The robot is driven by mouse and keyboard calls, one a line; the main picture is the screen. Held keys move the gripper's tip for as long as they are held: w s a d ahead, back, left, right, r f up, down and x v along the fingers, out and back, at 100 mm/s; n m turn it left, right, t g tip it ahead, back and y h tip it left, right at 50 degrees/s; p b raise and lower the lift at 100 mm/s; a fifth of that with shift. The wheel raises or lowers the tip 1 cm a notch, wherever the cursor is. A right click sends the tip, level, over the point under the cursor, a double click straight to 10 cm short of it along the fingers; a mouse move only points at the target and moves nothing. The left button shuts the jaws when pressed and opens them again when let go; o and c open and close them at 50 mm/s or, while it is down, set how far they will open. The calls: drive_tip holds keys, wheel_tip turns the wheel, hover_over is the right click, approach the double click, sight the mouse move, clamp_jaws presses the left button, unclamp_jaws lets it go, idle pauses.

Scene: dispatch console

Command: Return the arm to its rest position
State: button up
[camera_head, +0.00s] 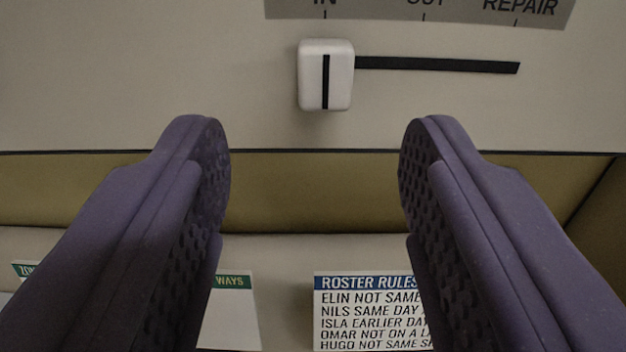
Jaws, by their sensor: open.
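My gripper (315,150) is open, with its two purple textured fingers wide apart and nothing between them. Ahead of it, on a pale panel, is a white slider knob (326,75) with a black vertical line. The knob is at the left end of a black horizontal slot (440,65), under the label IN. The fingertips appear below the knob in the picture, and the knob is not between them. The rest of my arm is out of view.
A grey label strip (420,10) reads IN, a partly cut word, and REPAIR. Below the panel is an olive recessed band (310,190). Lower down are a ROSTER RULES card (365,312) and a green-headed card (232,310), both partly hidden by my fingers.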

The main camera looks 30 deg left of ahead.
idle(0.3)
drive_tip(key=w+d+r+m+h, duration=0.15)
drive_tip(key=w+d+r, duration=0.35)
drive_tip(key=r, duration=0.5)
drive_tip(key=w+d+r+m+h, duration=0.15)
drive_tip(key=w+d+r, duration=0.25)
drive_tip(key=d+r, duration=0.45)
drive_tip(key=s+d+r+m+h, duration=0.1)
drive_tip(key=s+d+r+h, duration=0.1)
drive_tip(key=s+d+r, duration=0.3)
drive_tip(key=s+d+r+m+h, duration=0.1)
drive_tip(key=s+d+r+h, duration=0.1)
drive_tip(key=s+d+r, duration=0.3)
drive_tip(key=d+r, duration=0.4)
drive_tip(key=r, duration=0.3)
drive_tip(key=shift+r+g+h, duration=0.25)
drive_tip(key=shift+g+h, duration=0.15)
